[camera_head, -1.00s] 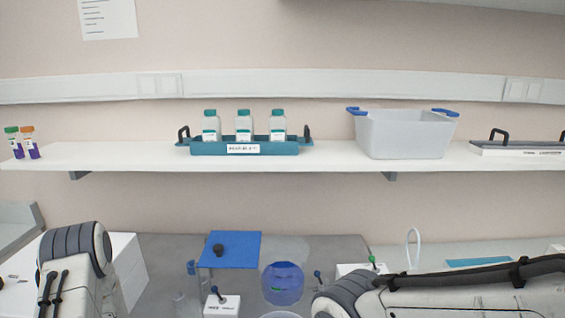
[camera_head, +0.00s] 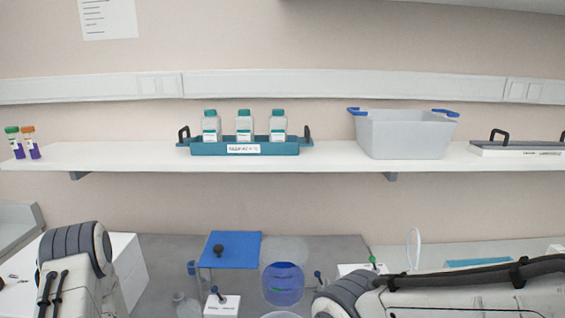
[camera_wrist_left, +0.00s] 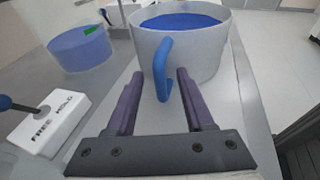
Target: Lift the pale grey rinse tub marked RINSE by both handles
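A pale grey tub (camera_wrist_left: 208,55) with blue liquid in it and an upright blue handle (camera_wrist_left: 162,65) is ahead in the left wrist view. No RINSE mark shows on it. My left gripper (camera_wrist_left: 157,80) is open, with its two purple fingers on either side of this handle and gaps between. In the head view a rectangular pale grey tub (camera_head: 405,135) with blue handles stands on the shelf; no mark is readable on it. My right gripper is out of view; only its arm shows at the lower right.
A clear round vessel of blue liquid (camera_head: 283,285) stands on the bench, beside a blue plate (camera_head: 231,250). A white FREE/HOLD block (camera_wrist_left: 45,122) is left of my left gripper. The shelf (camera_head: 340,158) holds a teal rack (camera_head: 205,149) with three bottles.

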